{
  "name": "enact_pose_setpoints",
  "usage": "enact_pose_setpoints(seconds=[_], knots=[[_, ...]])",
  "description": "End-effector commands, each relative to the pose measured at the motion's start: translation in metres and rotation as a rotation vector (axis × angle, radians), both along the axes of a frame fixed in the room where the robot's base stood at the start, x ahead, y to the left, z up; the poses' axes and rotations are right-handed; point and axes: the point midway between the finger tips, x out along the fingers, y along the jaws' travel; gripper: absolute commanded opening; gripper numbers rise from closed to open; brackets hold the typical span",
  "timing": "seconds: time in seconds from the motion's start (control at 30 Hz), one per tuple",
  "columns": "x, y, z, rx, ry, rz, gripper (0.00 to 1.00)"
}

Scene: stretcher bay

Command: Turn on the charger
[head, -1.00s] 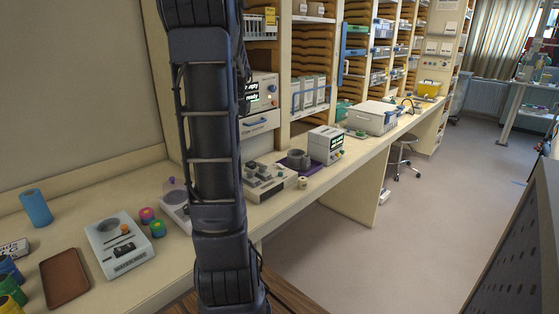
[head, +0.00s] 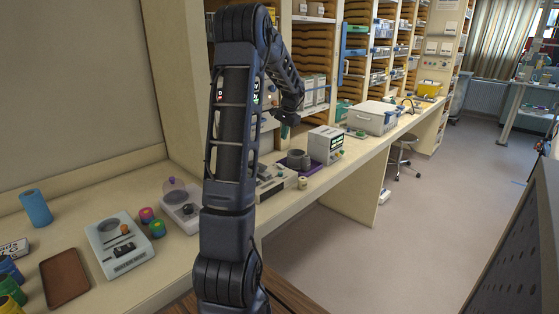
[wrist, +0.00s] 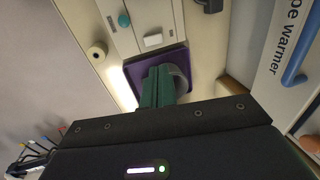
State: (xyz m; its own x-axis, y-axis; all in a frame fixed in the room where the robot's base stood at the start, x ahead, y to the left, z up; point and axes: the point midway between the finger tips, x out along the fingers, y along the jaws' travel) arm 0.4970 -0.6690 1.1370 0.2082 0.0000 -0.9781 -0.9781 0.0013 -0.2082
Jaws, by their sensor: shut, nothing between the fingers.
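No readable label marks the charger. A low beige device (head: 272,182) with slots sits on the bench, partly hidden behind my arm in the head view. In the wrist view a beige device (wrist: 140,18), which looks like the same one, shows a teal round knob (wrist: 124,20) and a white switch (wrist: 153,40). My gripper (wrist: 157,72) has green fingers, shut and empty. It is over the purple mat (wrist: 172,60) and grey round holder (wrist: 181,78), apart from the switch. In the head view my gripper (head: 284,130) is small and dark above the bench.
A small cream roll (head: 303,183) lies near the front edge. A drawer unit with a blue handle (wrist: 296,62) borders the back.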

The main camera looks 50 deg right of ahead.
Motion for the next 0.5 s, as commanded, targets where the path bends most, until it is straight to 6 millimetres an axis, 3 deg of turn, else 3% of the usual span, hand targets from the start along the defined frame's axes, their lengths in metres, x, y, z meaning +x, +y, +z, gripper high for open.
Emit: enact_pose_setpoints(seconds=[0.27, 0.5], knots=[[0.0, 0.0, -0.002, 0.001, 0.0, 0.001, 0.0], [0.006, 0.001, -0.027, 0.003, 0.002, 0.002, 0.0]])
